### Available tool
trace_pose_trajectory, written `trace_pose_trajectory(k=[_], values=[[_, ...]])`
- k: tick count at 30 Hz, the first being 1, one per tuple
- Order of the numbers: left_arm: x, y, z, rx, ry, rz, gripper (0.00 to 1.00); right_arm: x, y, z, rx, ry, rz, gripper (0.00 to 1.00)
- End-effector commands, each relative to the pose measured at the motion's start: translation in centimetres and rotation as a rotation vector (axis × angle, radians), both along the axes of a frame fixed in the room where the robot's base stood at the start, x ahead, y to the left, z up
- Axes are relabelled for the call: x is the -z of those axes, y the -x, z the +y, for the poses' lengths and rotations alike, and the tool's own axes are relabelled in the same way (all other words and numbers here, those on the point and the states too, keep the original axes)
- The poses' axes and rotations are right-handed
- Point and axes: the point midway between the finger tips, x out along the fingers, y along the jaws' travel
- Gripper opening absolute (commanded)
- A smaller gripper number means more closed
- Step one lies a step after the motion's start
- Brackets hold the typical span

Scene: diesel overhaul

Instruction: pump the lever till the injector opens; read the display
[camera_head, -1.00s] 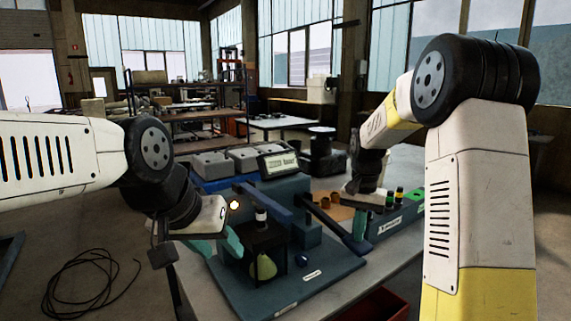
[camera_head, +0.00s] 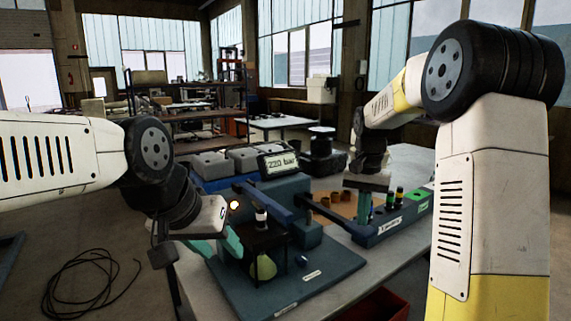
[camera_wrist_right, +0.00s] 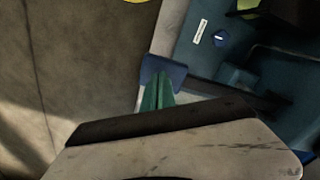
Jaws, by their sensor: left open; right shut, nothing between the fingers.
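The injector tester (camera_head: 278,287) is a blue bench unit, and its display (camera_head: 279,162) reads "220 bar". The injector (camera_head: 261,217) stands upright in the tester's dark stand, above a yellow-green bowl (camera_head: 264,267). The lever (camera_head: 318,212) is a dark blue bar slanting to the right; its blue end (camera_wrist_right: 163,72) shows in the right wrist view. My right gripper (camera_head: 363,208) points down by the lever's end, shut and empty; its green fingers (camera_wrist_right: 157,92) overlap that end, and I cannot tell if they touch. My left gripper (camera_head: 230,243) is open, left of the injector stand.
A blue-grey tray (camera_head: 392,229) with several small parts and a green patch lies to the right of the lever. Grey bins (camera_head: 210,165) stand behind the tester. A red box (camera_head: 378,306) is at the lower front. A black cable (camera_head: 85,282) lies on the floor at left.

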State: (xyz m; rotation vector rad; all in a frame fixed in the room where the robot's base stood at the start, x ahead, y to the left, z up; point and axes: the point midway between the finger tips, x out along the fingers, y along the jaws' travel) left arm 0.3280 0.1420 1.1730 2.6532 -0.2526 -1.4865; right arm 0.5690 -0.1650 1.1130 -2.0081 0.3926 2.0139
Motion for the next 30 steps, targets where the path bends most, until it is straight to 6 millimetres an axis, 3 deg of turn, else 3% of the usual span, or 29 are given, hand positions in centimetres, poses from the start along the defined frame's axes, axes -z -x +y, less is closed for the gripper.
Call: trace_pose_trajectory(k=[14, 24, 30], values=[[0.0, 0.0, 0.0, 0.0, 0.0, 0.0, 0.45, -1.1, 0.0, 0.0, 0.0, 0.0, -0.003, 0.0], [0.0, 0.0, 0.0, 0.0, 0.0, 0.0, 0.45, -4.2, 0.0, 0.0, 0.0, 0.0, -0.004, 0.0], [0.0, 0.0, 0.0, 0.0, 0.0, 0.0, 0.45, -4.9, 0.0, 0.0, 0.0, 0.0, -0.002, 0.0]])
